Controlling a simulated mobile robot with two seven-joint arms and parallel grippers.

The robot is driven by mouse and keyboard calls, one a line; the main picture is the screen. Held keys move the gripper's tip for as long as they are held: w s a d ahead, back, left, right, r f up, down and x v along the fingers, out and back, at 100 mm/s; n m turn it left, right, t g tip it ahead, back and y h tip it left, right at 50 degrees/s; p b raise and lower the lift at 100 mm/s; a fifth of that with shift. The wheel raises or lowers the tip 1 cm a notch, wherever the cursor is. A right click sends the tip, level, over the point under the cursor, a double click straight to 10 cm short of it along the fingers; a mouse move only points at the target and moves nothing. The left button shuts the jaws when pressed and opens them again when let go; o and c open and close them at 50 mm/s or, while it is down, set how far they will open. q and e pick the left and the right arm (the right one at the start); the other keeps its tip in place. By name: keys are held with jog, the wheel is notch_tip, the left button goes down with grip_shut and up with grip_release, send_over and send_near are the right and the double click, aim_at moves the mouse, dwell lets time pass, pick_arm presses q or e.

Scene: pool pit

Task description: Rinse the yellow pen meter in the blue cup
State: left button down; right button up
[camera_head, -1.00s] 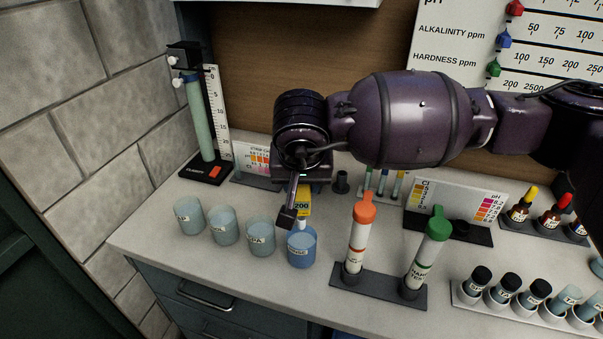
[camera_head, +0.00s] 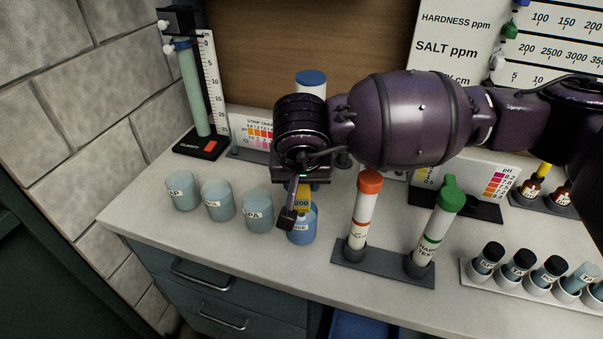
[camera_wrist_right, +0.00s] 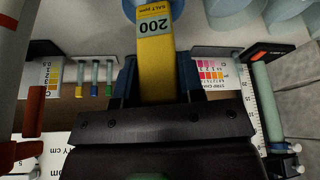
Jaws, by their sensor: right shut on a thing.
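The yellow pen meter (camera_head: 302,199), its display reading 200, is held in my right gripper (camera_head: 291,214), which is shut on it. It also shows between the fingers in the right wrist view (camera_wrist_right: 156,62). The blue cup (camera_head: 302,232) stands on the counter at the right end of a row of cups. The meter points down at the cup, and its lower end is hidden by the cup and finger, so its depth inside is unclear. The cup's blue rim shows at the top of the wrist view (camera_wrist_right: 174,8). My left gripper is out of view.
Paler cups (camera_head: 219,200) stand close left of the blue cup. A rack (camera_head: 382,265) with orange-capped and green-capped tubes is close on the right. Capped vials (camera_head: 519,264) stand farther right. A turbidity tube (camera_head: 191,90) stands at the back left.

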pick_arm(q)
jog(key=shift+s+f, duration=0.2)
pick_arm(e)
jog(key=shift+f, duration=0.1)
jog(key=shift+f, duration=0.1)
